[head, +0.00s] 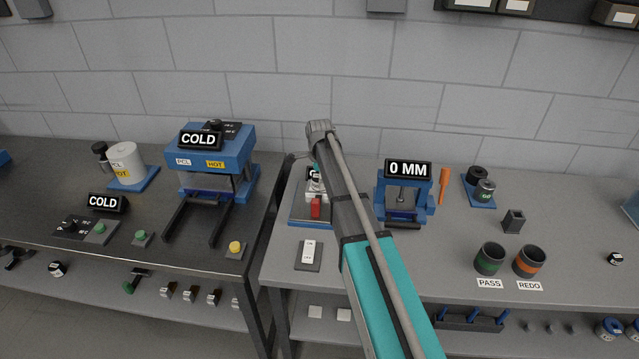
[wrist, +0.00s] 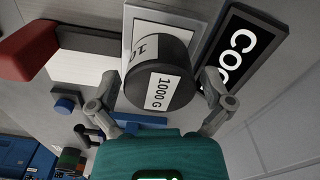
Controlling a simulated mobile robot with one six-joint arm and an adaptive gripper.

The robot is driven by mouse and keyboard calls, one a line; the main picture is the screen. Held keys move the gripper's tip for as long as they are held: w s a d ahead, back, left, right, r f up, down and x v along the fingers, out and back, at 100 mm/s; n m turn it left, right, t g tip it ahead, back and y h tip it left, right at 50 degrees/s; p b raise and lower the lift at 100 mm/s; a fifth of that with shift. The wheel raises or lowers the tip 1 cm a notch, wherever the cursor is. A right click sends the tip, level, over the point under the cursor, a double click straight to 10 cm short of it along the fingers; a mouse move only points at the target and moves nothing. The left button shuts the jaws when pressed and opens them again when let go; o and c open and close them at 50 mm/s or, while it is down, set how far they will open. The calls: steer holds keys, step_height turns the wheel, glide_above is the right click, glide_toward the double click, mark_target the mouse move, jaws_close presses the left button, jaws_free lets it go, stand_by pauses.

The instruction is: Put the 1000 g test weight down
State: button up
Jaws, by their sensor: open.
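The 1000 g test weight (wrist: 150,88) is a dark cylinder with a white "1000 G" label, near the centre of the wrist view. It stands at a white-framed plate (wrist: 187,22), and I cannot tell how fully it rests there. My gripper (wrist: 160,85) is open, with one finger on each side of the weight. Any contact between fingers and weight is unclear.
A black sign (wrist: 243,50) stands close beside my right finger. A blue gauge reading 0 MM (head: 405,205) stands right of my arm. PASS (head: 489,259) and REDO (head: 529,262) cups stand farther right.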

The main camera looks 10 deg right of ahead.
stand_by(0.3)
steer(key=c, duration=1.2)
steer(key=shift+r, duration=0.15)
steer(key=shift+r+p, duration=1.2)
steer(key=shift+p, duration=0.2)
steer(key=shift+s+r+p, duration=1.7)
steer(key=shift+s, duration=0.65)
steer(key=shift+s+r+p, duration=1.75)
steer(key=shift+s, duration=0.55)
steer(key=shift+s+r+p, duration=1.7)
steer(key=shift+s, duration=0.65)
